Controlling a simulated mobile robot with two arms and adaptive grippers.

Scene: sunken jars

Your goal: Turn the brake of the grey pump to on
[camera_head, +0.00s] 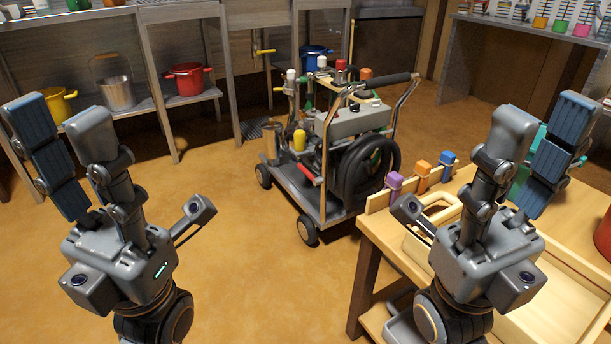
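The grey pump (345,121) stands on a wheeled cart (318,200) in the middle of the room, with a coiled black hose on its near side. A red lever (309,174) sits low on the cart's left side; I cannot tell whether it is the brake or how it is set. My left gripper (61,122) is raised at the left, open and empty, well apart from the cart. My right gripper (541,125) is raised at the right above the wooden table, open and empty, also apart from the cart.
A wooden table (372,231) stands front right, with purple, orange and blue clips on its edge and a wooden tray on it. Shelves (146,104) with a yellow pot, a steel bucket and a red pot stand back left. The brown floor left of the cart is clear.

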